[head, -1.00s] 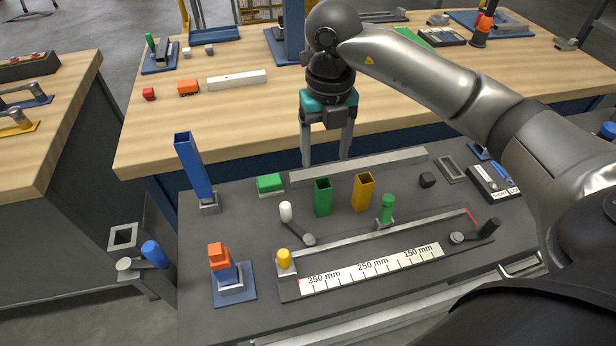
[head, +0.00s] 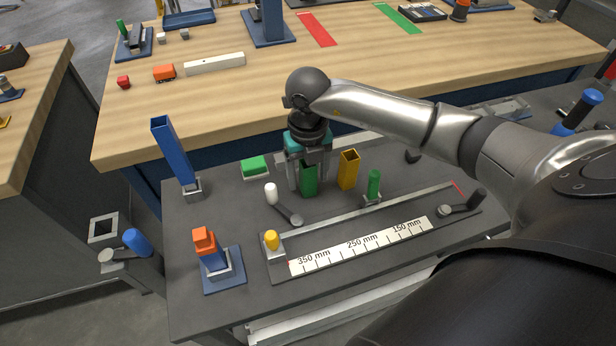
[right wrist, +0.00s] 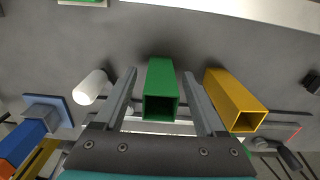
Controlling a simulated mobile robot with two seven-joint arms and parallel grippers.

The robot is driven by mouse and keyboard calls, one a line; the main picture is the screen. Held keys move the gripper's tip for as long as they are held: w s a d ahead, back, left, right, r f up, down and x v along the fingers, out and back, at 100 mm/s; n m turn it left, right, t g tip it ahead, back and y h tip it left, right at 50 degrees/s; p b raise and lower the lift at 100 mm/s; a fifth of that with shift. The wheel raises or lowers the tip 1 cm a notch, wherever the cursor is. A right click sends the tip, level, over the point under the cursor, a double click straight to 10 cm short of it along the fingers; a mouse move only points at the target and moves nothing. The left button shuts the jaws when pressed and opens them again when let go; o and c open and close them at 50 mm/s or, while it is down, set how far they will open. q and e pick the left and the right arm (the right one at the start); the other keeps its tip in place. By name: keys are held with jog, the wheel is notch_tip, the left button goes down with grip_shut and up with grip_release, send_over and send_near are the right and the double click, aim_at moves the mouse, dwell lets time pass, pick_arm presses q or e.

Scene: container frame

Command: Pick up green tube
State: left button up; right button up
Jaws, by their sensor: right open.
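The green tube (head: 309,180) is a square hollow tube standing upright on the dark bench top. It also shows in the right wrist view (right wrist: 161,90), with its open end towards the camera. My right gripper (head: 308,186) has come down around it. In the right wrist view the two fingers (right wrist: 160,100) stand on either side of the tube, with a gap on each side. The gripper is open and holds nothing. My left gripper is in neither view.
A yellow tube (head: 348,170) stands close on the right of the green tube. A white-capped lever (head: 271,194) is to the left. A green block (head: 254,167) lies behind left.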

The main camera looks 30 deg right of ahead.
jog(key=shift+f, duration=0.8)
jog(key=shift+c, duration=0.3)
grip_shut()
